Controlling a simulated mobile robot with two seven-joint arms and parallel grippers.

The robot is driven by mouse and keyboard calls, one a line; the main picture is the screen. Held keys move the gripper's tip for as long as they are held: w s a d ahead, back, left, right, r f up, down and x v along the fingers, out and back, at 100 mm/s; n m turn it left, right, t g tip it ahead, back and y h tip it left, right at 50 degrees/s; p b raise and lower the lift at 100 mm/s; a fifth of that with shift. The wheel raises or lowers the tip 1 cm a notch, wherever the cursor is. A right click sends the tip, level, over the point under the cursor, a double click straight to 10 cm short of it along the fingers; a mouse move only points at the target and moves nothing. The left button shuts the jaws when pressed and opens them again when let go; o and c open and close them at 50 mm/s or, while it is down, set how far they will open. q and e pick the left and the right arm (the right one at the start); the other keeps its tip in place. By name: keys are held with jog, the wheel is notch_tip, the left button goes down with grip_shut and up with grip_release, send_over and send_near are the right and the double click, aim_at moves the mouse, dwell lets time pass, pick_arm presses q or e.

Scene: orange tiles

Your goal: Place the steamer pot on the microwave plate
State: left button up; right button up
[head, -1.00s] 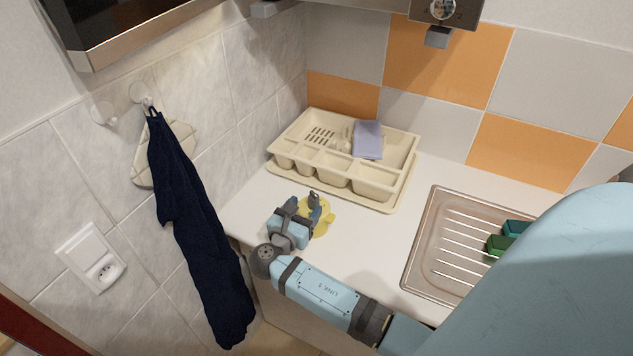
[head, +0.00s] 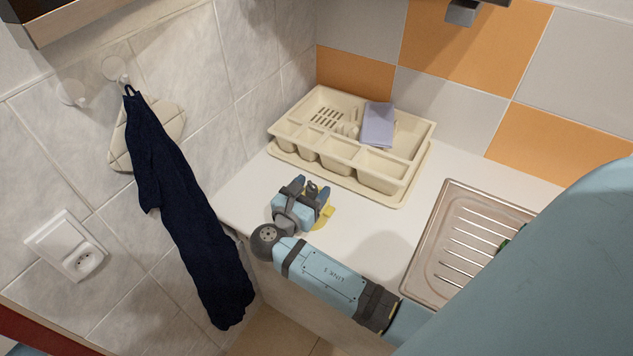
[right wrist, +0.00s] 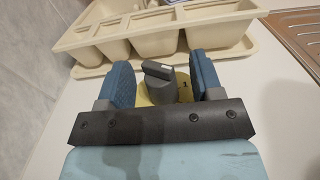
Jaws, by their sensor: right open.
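I cannot make out a steamer pot or a microwave plate in these views. My right gripper (head: 314,187) is low over the white counter, in front of the cream cutlery tray. It is open, and its two blue fingers show in the right wrist view (right wrist: 160,66). Between and just beyond the fingers is a yellow item (right wrist: 163,92) with a grey knob (right wrist: 157,70) and a printed "1". In the head view the yellow item (head: 329,212) is mostly hidden by the gripper. I cannot tell whether the fingers touch it. My left gripper is out of view.
The cream cutlery tray (head: 383,180) holds a folded lilac cloth (head: 377,124) at the back. A ridged metal drainer (head: 424,262) lies to the right. A dark blue towel (head: 190,220) hangs on the left wall. Bare counter (head: 380,225) lies between tray and drainer.

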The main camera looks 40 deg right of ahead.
jog(key=shift+w+d, duration=0.1)
jog(key=shift+d, duration=0.15)
jog(key=shift+a, duration=0.15)
jog(key=c, duration=0.3)
grip_shut()
jog(key=shift+r, duration=0.1)
